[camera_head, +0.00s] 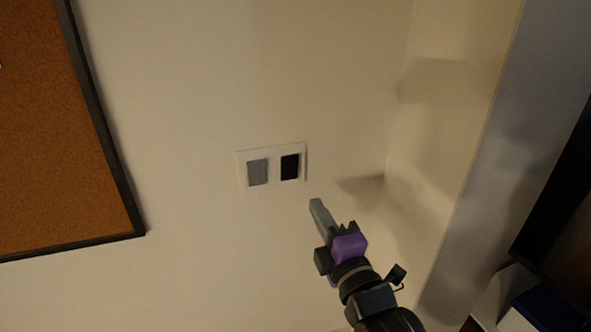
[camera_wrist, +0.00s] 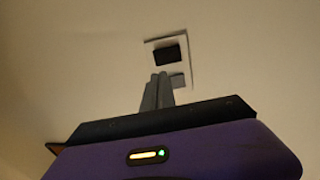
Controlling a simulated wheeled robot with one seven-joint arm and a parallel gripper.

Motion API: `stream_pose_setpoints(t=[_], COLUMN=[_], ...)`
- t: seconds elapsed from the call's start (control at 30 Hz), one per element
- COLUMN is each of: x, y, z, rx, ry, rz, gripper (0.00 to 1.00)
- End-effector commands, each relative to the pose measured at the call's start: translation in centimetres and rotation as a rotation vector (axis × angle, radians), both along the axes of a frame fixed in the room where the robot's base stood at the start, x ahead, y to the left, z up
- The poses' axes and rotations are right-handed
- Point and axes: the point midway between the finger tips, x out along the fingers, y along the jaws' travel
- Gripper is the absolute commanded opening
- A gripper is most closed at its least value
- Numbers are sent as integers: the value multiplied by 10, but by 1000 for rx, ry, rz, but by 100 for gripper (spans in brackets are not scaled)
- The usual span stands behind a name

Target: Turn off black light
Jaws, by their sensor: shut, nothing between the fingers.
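A white wall plate (camera_head: 271,165) holds two rocker switches side by side. The grey switch (camera_head: 257,172) is on the left and the black switch (camera_head: 289,167) is on the right. In the wrist view the black switch (camera_wrist: 166,54) is above the grey one (camera_wrist: 178,80), which my fingers partly cover. My gripper (camera_head: 316,203) is shut and empty, with its tips below and right of the plate in the head view. The shut fingers also show in the wrist view (camera_wrist: 158,78). I cannot tell whether the tips touch the wall. No lamp is in view.
A cork board (camera_head: 60,130) with a dark frame hangs on the wall at left. A wall corner and a grey upright edge (camera_head: 480,170) stand at right. A dark blue object (camera_head: 550,308) is at the lower right. The wall around the plate is bare.

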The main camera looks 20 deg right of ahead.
Motion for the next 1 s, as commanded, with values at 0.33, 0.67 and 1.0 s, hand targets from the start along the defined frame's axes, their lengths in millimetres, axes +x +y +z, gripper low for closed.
stream_pose_setpoints(t=[0.33, 0.67, 1.0], x=[29, 94, 135], y=[0, 1, 1], z=[8, 14, 17], rx=[-2, -2, 1], ry=[0, -1, 1], rz=[1, 2, 1], gripper=[0, 0, 0])
